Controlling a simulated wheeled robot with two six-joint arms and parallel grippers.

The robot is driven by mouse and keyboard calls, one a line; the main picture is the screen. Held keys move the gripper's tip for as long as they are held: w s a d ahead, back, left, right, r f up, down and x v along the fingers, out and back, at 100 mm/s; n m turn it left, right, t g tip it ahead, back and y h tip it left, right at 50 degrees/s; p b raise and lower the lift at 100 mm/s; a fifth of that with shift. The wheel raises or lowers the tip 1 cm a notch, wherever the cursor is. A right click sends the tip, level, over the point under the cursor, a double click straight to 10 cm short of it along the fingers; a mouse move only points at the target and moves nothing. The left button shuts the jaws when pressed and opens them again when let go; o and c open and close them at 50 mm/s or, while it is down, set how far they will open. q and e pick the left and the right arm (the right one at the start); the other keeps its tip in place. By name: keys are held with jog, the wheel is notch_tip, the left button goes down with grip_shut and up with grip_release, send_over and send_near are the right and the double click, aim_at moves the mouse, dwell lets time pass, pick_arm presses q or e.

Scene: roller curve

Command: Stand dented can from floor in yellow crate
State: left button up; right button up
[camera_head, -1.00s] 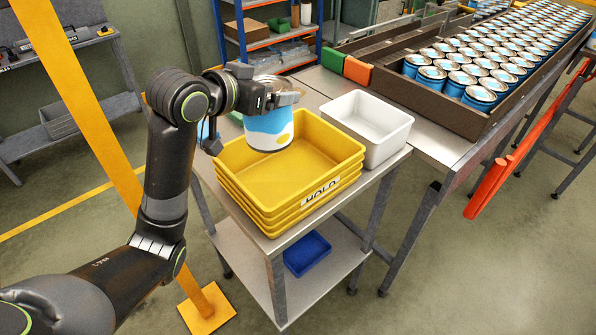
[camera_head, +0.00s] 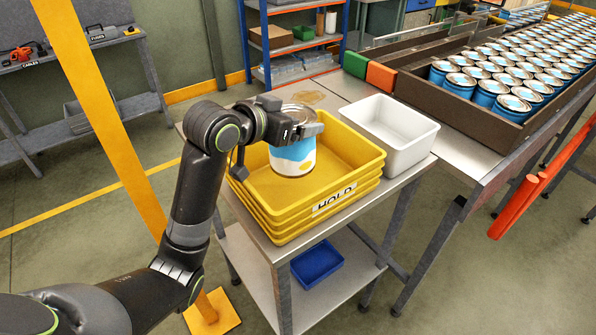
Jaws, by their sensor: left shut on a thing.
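The can (camera_head: 292,158) has a blue and white label with a yellow patch and a bare metal rim. It is upright. My left gripper (camera_head: 306,131) is shut on its upper part, coming from the left. The yellow crate (camera_head: 346,185), the top of a stack marked HOLD, stands on a metal cart. The can is over the crate's back left part, with its lower end below the rim line in the picture. I cannot tell whether it touches the crate floor. Any dent is not clear from here. My right gripper is not in view.
A white bin (camera_head: 392,132) stands right behind the crate. A dark tray of blue cans (camera_head: 489,92) lies beyond. A blue tray (camera_head: 317,263) sits on the cart's lower shelf. An orange post (camera_head: 112,125) rises at the left. The crate's front right is empty.

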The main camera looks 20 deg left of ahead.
aim_at(291, 152)
pick_arm(q)
jog(key=f, duration=0.3)
jog(key=shift+s+f, duration=0.2)
jog(key=shift+f, duration=0.2)
notch_tip(291, 152, down, 4)
jog(key=shift+w+r+p, duration=0.1)
jog(key=shift+p, duration=0.45)
jog(key=shift+f, duration=0.25)
jog(key=shift+f, duration=0.2)
jog(key=o, duration=1.2)
jog(key=shift+o, duration=0.3)
jog(key=shift+r, duration=0.25)
